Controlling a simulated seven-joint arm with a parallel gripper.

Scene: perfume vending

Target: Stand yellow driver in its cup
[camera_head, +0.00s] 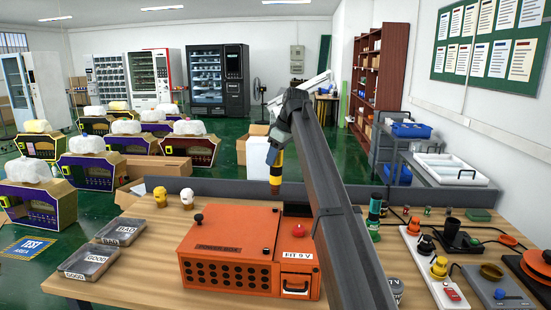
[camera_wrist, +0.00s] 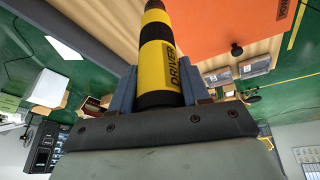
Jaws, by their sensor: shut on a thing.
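The yellow driver (camera_head: 276,168) has yellow and black bands and reads DRIVER in the wrist view (camera_wrist: 158,55). My gripper (camera_head: 277,143) is shut on it, with a blue-grey finger on each side in the wrist view (camera_wrist: 160,92). The driver hangs roughly upright above the table's back part, behind the orange box. A black open-topped holder (camera_head: 451,230) stands on the right of the table, and a dark olive round piece (camera_head: 491,271) sits nearer the front right. I cannot tell which thing is the driver's cup.
Two labelled trays (camera_head: 88,262) lie at left, near two small heads (camera_head: 187,198). Green-and-black cylinders (camera_head: 375,212) stand right of my arm. White panels with knobs (camera_head: 427,262) crowd the right side. A low grey wall (camera_head: 230,187) lines the back.

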